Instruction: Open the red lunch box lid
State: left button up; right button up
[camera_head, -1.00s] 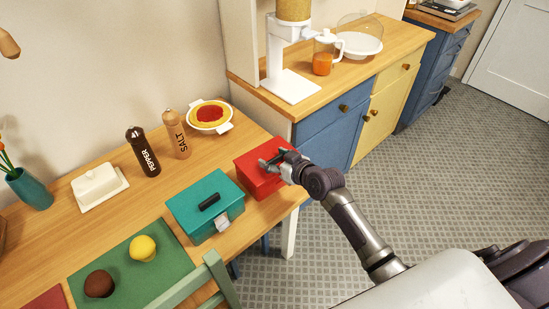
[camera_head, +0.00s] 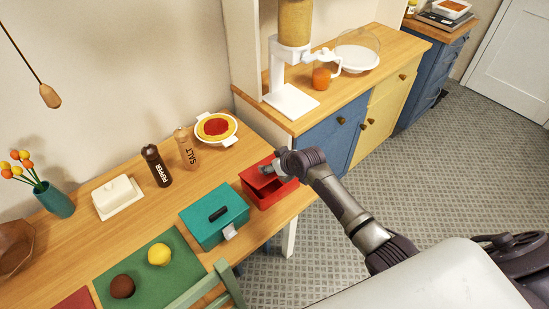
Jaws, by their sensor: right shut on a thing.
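The red lunch box (camera_head: 273,197) stands at the table's right end, beside the teal box. Its lid (camera_head: 259,176) looks raised, with a darker interior showing below it; the exact lid angle is hard to tell. My right gripper (camera_head: 268,169) comes in from the right over the box's top. It is shut on the lid, at its handle, which the fingers mostly hide. My left gripper is not in view.
A teal box (camera_head: 213,229) with a dark handle stands close on the left. Pepper (camera_head: 156,166) and salt (camera_head: 186,149) mills and a pie dish (camera_head: 216,128) stand behind. A blue and yellow cabinet (camera_head: 335,139) lies to the right. A green chair back (camera_head: 200,291) is in front.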

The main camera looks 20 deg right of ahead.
jog(key=shift+w+a+r+g+h+p, duration=0.15)
jog(key=shift+w+r+g+p, duration=0.25)
jog(key=shift+g+p, duration=0.15)
jog(key=shift+w+a+r+g+h+p, duration=0.1)
jog(key=shift+w+r+g+h+p, duration=0.05)
jog(key=shift+w+r+g+p, duration=0.35)
jog(key=shift+f, duration=0.15)
jog(key=shift+s, duration=0.1)
jog(key=o, duration=1.7)
jog(key=v, duration=1.2)
